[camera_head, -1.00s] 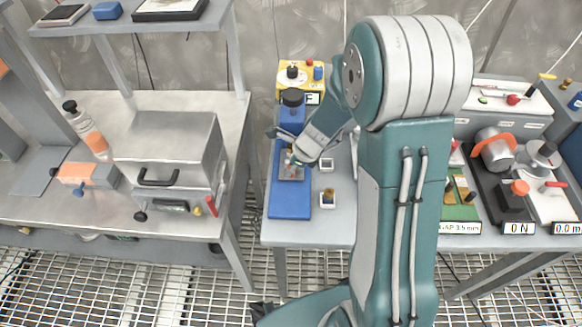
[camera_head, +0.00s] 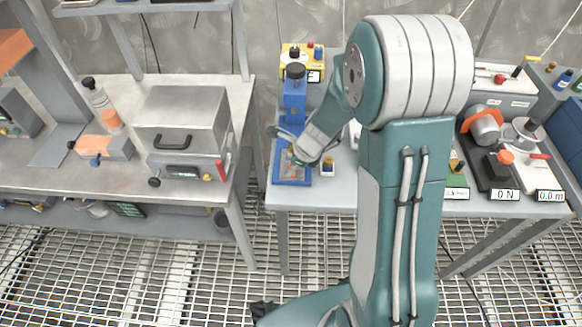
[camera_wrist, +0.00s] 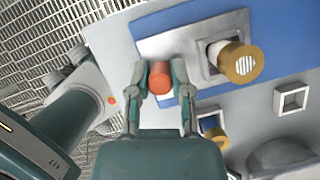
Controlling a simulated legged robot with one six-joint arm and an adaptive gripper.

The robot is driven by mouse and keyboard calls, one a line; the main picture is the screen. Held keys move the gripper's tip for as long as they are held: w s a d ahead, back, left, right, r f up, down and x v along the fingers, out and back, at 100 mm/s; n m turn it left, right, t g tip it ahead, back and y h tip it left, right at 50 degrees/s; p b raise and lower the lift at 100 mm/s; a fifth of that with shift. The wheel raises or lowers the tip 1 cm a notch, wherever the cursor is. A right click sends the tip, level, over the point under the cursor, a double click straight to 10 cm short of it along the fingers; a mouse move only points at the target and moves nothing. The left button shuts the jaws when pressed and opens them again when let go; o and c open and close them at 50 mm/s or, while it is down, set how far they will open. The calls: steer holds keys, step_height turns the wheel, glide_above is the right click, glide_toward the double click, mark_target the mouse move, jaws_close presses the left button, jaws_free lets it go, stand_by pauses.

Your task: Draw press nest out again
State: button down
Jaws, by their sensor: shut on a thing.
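The blue press (camera_head: 294,103) with its black knob stands near the back left of the right bench. Its flat blue base (camera_head: 277,172) reaches toward the front edge and also fills the top of the wrist view (camera_wrist: 190,17). The grey nest (camera_wrist: 165,45) lies on this base, near its front end. A brass part with a striped top (camera_wrist: 240,64) sits tilted in the picture at the nest's square pocket. My gripper (camera_wrist: 160,86) is shut on the nest's orange-red knob (camera_wrist: 159,76), one finger on each side. In the head view my gripper (camera_head: 294,158) partly hides the nest.
A small square holder with a brass and blue part (camera_wrist: 213,130) and an empty square holder (camera_wrist: 291,99) stand beside the base. A yellow box (camera_head: 302,54) is behind the press. The left bench (camera_head: 237,110) stands apart across a gap over floor grating.

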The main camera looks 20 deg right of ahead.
steer(key=c, duration=0.5)
jaws_free()
steer(key=shift+w+d, duration=0.1)
steer(key=shift+c, duration=0.2)
steer(key=v, duration=1.1)
steer(key=shift+d+r, duration=0.15)
steer(key=shift+r, duration=0.2)
